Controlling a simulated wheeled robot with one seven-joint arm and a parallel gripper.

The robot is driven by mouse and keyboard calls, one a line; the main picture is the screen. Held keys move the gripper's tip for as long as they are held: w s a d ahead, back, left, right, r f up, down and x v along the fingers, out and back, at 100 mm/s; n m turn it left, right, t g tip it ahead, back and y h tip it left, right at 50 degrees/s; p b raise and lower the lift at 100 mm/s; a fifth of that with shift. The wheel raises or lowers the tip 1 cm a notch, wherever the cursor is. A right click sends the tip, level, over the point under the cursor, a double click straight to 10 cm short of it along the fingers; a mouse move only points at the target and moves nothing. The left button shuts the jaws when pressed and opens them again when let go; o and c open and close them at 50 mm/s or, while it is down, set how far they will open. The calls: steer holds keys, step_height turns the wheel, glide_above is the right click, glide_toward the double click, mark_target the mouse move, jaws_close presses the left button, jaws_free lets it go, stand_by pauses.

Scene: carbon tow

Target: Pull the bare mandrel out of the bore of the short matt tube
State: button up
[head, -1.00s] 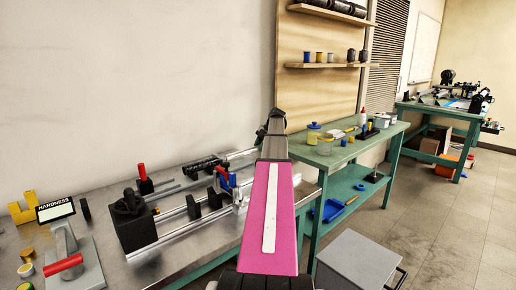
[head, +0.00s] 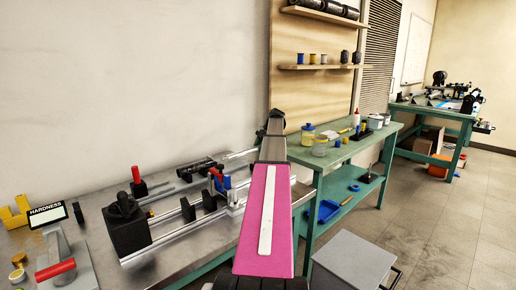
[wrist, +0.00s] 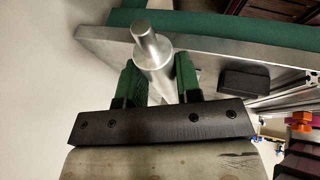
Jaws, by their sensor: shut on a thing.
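In the wrist view my gripper (wrist: 160,78) has its two green fingers closed on either side of a smooth silver rod, the bare mandrel (wrist: 152,58). A narrower stub forms its far end. No tube shows around the part in the wrist view. In the head view my gripper is hidden behind my pink arm. A dark, short tube-like piece (head: 195,168) lies at the back of the bench, and I take it for the matt tube. A silver rod shows to its right and runs behind my arm; I cannot tell whether it is inside the bore.
The metal bench (head: 95,235) carries a black block (head: 126,224) with rails, red and blue clamps (head: 218,180) and a hardness sign (head: 47,214). A green bench (head: 335,155) stands beyond. A grey cabinet (head: 352,262) stands at the lower right. Floor is clear farther right.

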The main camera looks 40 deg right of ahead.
stand_by(0.3)
steer(key=shift+w+d, duration=0.15)
steer(key=shift+d, duration=0.6)
steer(key=shift+w+d, duration=0.1)
steer(key=shift+d, duration=0.65)
